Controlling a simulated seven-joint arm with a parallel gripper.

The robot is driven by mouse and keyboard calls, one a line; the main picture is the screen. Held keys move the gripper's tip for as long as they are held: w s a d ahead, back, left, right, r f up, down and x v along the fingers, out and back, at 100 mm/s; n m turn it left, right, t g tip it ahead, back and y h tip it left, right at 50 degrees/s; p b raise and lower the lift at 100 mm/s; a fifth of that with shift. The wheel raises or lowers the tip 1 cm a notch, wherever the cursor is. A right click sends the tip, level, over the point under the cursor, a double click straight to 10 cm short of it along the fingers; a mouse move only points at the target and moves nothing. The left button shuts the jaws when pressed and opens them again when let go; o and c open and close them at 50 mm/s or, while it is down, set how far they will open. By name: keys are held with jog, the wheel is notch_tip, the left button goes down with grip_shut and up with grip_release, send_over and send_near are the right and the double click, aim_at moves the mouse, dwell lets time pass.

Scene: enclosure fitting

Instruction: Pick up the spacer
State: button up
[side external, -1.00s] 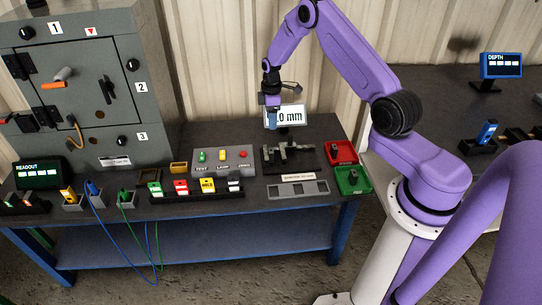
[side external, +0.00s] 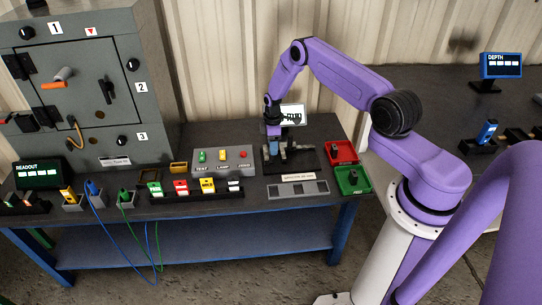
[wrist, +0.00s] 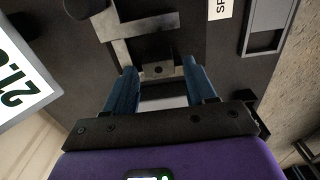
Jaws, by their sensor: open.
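A small grey block with a dark hole (wrist: 158,71), which looks like the spacer, sits at the dark metal gauge fixture (wrist: 128,45). In the wrist view it lies between and just beyond the tips of my blue fingers. My gripper (wrist: 158,80) is open, with a finger on either side; I cannot tell whether either touches the block. In the side view my gripper (side external: 277,150) is down at the fixture on its black base (side external: 307,162), and the arm and fingers hide most of the block.
A display (wrist: 18,80) stands close beside the gripper. In front of the fixture is a slotted grey tray (side external: 298,189). Red (side external: 345,160) and green (side external: 366,188) bins stand to the right. A button box (side external: 222,168) stands to the left.

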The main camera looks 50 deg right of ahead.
jog(key=shift+w+f, duration=0.2)
jog(key=shift+f, duration=2.45)
grip_shut()
jog(key=shift+r, duration=0.15)
